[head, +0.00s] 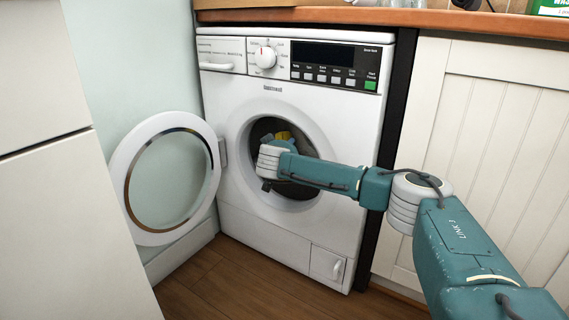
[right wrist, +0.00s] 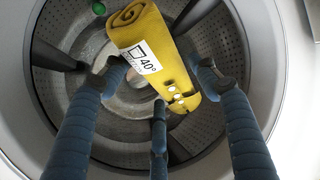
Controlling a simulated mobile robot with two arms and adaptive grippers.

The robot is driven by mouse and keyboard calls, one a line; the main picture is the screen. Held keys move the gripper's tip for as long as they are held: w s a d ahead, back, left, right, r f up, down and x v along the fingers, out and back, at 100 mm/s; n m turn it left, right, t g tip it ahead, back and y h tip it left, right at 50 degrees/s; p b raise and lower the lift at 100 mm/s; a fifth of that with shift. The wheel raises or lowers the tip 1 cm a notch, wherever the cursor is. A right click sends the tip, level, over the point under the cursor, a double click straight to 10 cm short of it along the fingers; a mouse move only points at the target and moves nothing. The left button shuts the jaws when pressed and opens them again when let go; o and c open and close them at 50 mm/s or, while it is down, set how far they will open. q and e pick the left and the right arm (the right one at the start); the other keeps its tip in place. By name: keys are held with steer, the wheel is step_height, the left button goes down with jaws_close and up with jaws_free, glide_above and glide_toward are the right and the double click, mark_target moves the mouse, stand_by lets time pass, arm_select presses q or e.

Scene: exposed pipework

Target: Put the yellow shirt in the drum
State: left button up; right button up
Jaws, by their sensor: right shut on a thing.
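The yellow shirt (right wrist: 165,38) is a tight roll with a white "40°" label and pale buttons. In the right wrist view it lies between the blue fingers of my right gripper (right wrist: 160,85), which is shut on it. The drum (right wrist: 60,85) of perforated grey metal is behind and around the shirt. In the head view a small yellow patch of the shirt (head: 284,135) shows inside the round opening of the washing machine (head: 225,110). My right arm reaches into this opening and hides much of it. My left gripper is not in view.
The round door (head: 127,207) stands open to the left. A small green thing (right wrist: 99,8) shows at the drum's upper left in the right wrist view. White cabinets flank the machine, with a wooden counter (head: 440,17) above. The wooden floor (head: 225,278) in front is clear.

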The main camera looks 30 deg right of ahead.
steer(key=w+d, duration=0.3)
steer(key=w, duration=0.1)
steer(key=shift+w+d, duration=0.15)
steer(key=shift+d, duration=0.2)
steer(key=shift+w+d, duration=0.4)
steer(key=o, duration=1.4)
steer(key=shift+s+a, duration=0.1)
steer(key=v, duration=0.5)
steer(key=shift+r, duration=0.15)
steer(key=s+a, duration=0.7)
steer(key=s, duration=0.2)
steer(key=shift+a, duration=0.4)
steer(key=shift+w, duration=0.1)
